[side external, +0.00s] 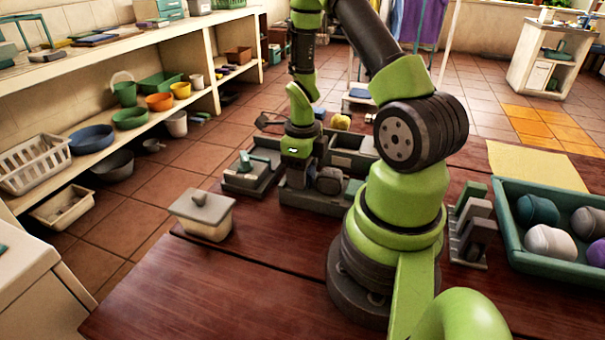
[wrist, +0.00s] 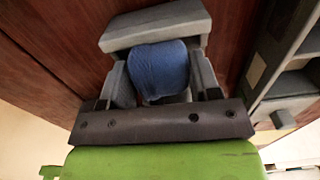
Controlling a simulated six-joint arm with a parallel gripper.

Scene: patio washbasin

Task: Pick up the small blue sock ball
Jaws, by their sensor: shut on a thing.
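The small blue sock ball (wrist: 160,66) sits between the two grey fingers of my gripper (wrist: 160,82) in the wrist view. The fingers press it from both sides, and their inner faces are partly hidden by it. A grey bar-like piece (wrist: 155,26) lies just beyond the ball. In the side view, my gripper (side external: 298,172) points down at the grey compartment organizer (side external: 300,200) on the dark wooden table. The held ball is not clearly visible there, so its height cannot be told.
A teal tray (side external: 560,262) with several rolled sock balls stands at the right. A white lidded box (side external: 202,214) is at the front left. A grey slotted rack (side external: 470,228) stands beside my base.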

